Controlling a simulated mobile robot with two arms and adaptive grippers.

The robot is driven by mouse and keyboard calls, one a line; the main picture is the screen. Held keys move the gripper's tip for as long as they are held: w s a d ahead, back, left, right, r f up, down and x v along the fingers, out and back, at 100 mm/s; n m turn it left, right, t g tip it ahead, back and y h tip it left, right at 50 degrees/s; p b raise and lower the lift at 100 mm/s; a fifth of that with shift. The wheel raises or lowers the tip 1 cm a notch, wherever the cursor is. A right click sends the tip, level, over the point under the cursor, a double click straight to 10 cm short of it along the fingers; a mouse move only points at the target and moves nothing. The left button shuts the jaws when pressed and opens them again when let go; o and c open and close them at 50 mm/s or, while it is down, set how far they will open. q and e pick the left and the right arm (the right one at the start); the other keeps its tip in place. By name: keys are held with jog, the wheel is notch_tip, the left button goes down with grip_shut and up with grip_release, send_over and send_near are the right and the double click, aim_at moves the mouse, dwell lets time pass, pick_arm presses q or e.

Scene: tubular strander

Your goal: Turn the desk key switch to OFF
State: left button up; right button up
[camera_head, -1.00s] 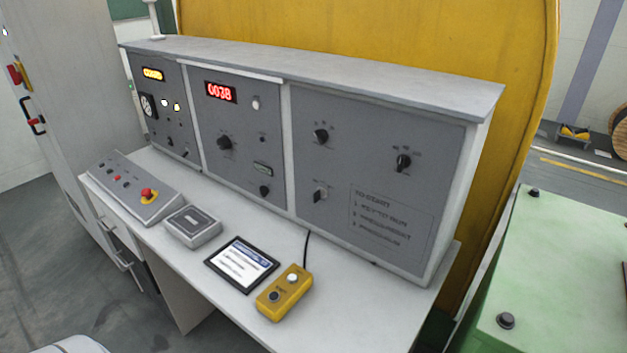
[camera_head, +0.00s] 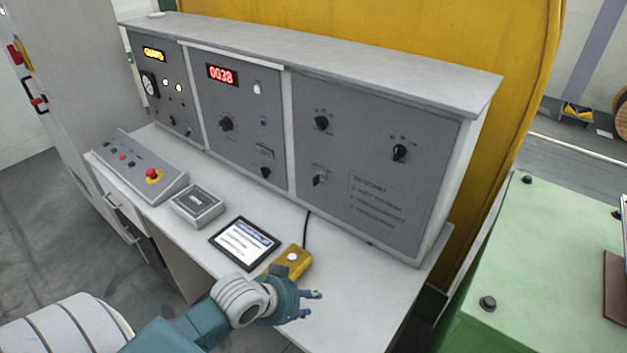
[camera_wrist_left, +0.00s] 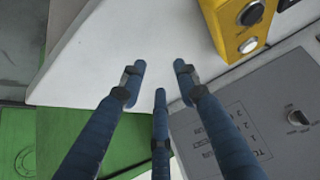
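The grey control desk (camera_head: 385,205) carries several black rotary knobs and one knob with a silvery face (camera_head: 319,178) at the lower left of its right panel. That silvery knob looks like the key switch, but its label is too small to read. It also shows in the left wrist view (camera_wrist_left: 298,118), at the right edge. My left gripper (camera_head: 310,303) is over the white desktop, in front of and below the panel, apart from the knob. Its three blue fingers are spread and empty in the left wrist view (camera_wrist_left: 158,88). My right gripper is not in view.
A yellow pendant box (camera_head: 293,260) with a cable lies beside my left gripper, partly behind it. A tablet (camera_head: 244,244), a grey box (camera_head: 197,205) and a sloped button console with a red stop button (camera_head: 153,175) stand further left. A green machine (camera_head: 545,265) is at the right.

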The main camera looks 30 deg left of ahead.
pick_arm(q)
jog(key=w+a+r+t, duration=0.3)
jog(key=w+a+r, duration=0.3)
jog(key=w+a, duration=0.15)
jog(key=n+t, duration=0.2)
jog(key=t, duration=0.1)
send_near(314, 181)
jog(key=p+x, duration=0.2)
jog(key=x, duration=0.6)
jog(key=shift+w, duration=0.2)
jog(key=shift+w+d+f, duration=0.1)
jog(key=shift+w+f, duration=0.1)
jog(key=shift+w, duration=0.25)
jog(key=shift+w+f, duration=0.1)
grip_shut()
